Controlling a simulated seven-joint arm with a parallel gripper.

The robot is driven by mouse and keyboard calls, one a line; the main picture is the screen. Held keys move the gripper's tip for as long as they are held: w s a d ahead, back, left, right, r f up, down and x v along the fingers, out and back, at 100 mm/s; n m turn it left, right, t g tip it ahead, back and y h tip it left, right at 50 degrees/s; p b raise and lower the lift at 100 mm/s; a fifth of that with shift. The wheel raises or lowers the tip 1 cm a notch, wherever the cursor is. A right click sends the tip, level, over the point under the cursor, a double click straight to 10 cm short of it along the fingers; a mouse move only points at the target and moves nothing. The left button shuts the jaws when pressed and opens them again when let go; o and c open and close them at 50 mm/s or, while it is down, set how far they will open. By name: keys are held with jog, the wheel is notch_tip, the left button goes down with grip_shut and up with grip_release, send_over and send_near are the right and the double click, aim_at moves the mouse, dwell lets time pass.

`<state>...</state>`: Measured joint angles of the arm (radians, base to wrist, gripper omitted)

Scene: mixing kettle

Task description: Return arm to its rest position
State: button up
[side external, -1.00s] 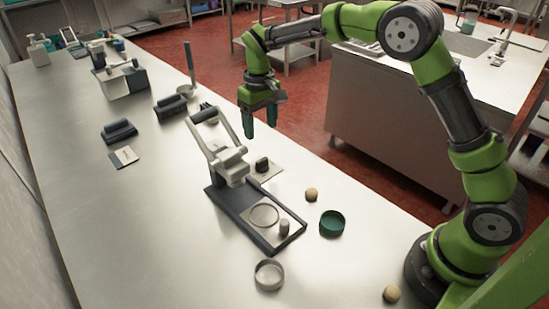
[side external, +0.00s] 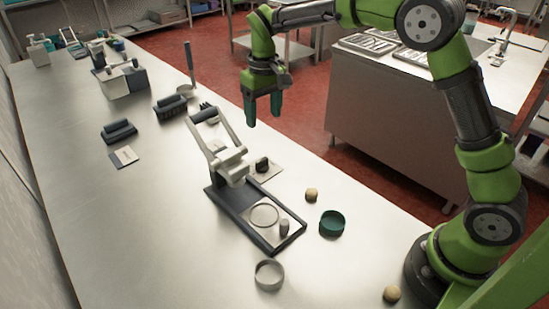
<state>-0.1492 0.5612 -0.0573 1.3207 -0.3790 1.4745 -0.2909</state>
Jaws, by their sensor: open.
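My gripper (side external: 263,110) hangs fingers down in the upper middle of the side external view. Its two green fingers are apart, with nothing between them. In the picture it shows against the red floor, just past the table's right edge, above and right of a hand press (side external: 225,165). It touches nothing. My green and black arm arches over from its base at the lower right.
The press stands on a dark base (side external: 283,237) on the steel table (side external: 130,225). Around it are a green ring (side external: 332,223), a metal ring (side external: 269,275), and tan balls (side external: 311,195). Dark blocks (side external: 119,132) lie farther back. The table's left front is clear.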

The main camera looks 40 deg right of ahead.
jog(key=s+d+r+m+t+y, duration=0.1)
jog(key=s+r+t, duration=0.2)
jog(key=s, duration=0.9)
jog(key=s+d+r+m+t, duration=0.1)
jog(key=s+r+t, duration=0.3)
jog(key=s, duration=0.9)
jog(key=shift+s+d+r+m+y, duration=0.3)
jog(key=shift+r+m+y, duration=0.15)
jog(key=shift+m, duration=0.25)
